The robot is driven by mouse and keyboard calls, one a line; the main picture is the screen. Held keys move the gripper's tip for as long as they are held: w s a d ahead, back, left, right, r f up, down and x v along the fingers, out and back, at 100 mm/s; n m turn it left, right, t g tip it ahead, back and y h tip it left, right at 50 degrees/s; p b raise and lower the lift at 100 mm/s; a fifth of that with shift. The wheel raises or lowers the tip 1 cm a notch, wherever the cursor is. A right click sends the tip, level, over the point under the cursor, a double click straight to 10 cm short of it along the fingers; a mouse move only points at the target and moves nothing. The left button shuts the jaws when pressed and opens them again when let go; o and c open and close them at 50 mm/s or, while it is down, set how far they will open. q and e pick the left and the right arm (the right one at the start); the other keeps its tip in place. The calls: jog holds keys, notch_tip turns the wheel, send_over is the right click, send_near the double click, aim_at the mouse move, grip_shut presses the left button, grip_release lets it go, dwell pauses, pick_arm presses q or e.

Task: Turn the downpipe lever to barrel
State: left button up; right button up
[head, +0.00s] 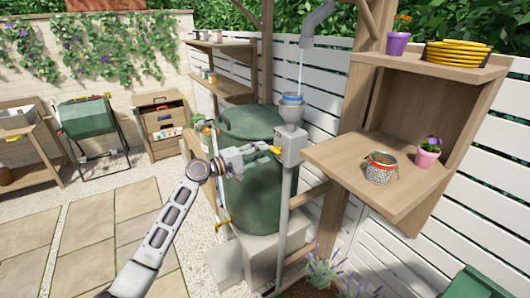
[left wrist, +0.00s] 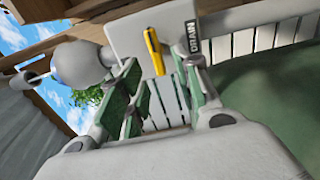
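The yellow downpipe lever (head: 273,149) sits on the front of a grey diverter box (head: 291,146). In the left wrist view the lever (left wrist: 153,50) is beside the word DRAIN on the box (left wrist: 158,22). My left gripper (head: 258,151) is just left of the lever, pointing at it. In the left wrist view its two green-padded fingers (left wrist: 154,80) are spread, with the lever showing between them near their tips. I cannot tell whether either finger touches it. The green barrel (head: 255,190) stands behind and below my gripper. My right gripper is out of view.
Water runs from the grey downpipe (head: 318,18) into a funnel (head: 291,107) above the box. A wooden shelf (head: 335,158) at the right holds a gravel jar (head: 380,168) and a pink pot (head: 427,158). Paving at the left is clear.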

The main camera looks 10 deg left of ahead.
pick_arm(q)
jog(key=v, duration=0.9)
jog(key=shift+s+a, duration=0.1)
dwell(0.7)
